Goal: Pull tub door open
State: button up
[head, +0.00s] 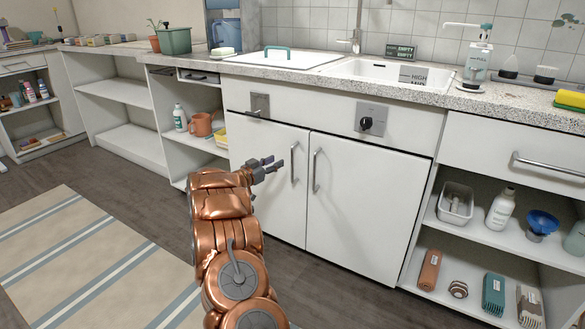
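A white flat lid (300,60) with a teal handle (277,48) lies level in the countertop left of the sink, and it looks closed. It seems to be the tub door. My gripper (277,161) is below and in front of it, in front of the left cabinet door and left of that door's upright handle. Its dark fingers look apart, with nothing between them. It appears clear of the lid and its handle.
The speckled countertop (255,72) overhangs white cabinet doors with two upright handles (314,172). A dark knob (366,123) is on the front panel. The sink (385,70) is right of the lid, a green planter (174,41) left. Open shelves flank the cabinet.

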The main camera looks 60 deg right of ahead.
aim_at(289, 160)
jog(key=s+d+g+b, duration=0.1)
jog(key=s+d+b, duration=0.1)
jog(key=d, duration=0.6)
jog(key=shift+s+d+f+b, duration=0.15)
jog(key=shift+s+f+b, duration=0.1)
jog(key=shift+f+b, duration=0.05)
grip_shut()
dwell(0.6)
